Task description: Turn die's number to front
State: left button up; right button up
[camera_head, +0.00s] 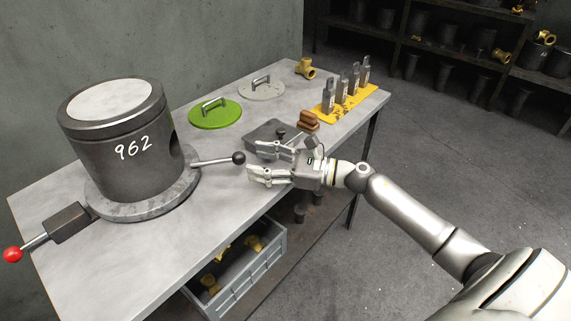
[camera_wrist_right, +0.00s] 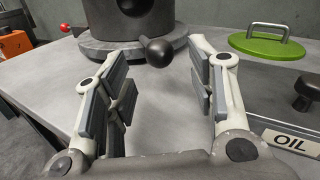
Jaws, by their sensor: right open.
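The die (camera_head: 124,148) is a dark cylinder with a pale top, standing on a round base plate (camera_head: 150,208) on the table. Its white number 962 (camera_head: 133,147) shows on the side facing the head camera, toward the picture's lower part. A lever with a black ball (camera_head: 239,158) sticks out to the right from the die's base. My right gripper (camera_head: 256,161) is open, just right of the ball and apart from it. In the right wrist view the ball (camera_wrist_right: 159,51) lies ahead, between the open fingers (camera_wrist_right: 160,85). The left gripper is not in view.
A red-knobbed lever (camera_head: 14,254) sits at the table's left edge. A green lid (camera_head: 215,117), a grey lid (camera_head: 262,92), an oil tray (camera_head: 262,134) and a yellow rack (camera_head: 350,103) with several dark pieces stand farther back. A grey crate (camera_head: 277,262) is below the table edge.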

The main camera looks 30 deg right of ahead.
jog(key=v, duration=0.6)
jog(key=shift+d, duration=0.1)
jog(key=shift+c, duration=0.2)
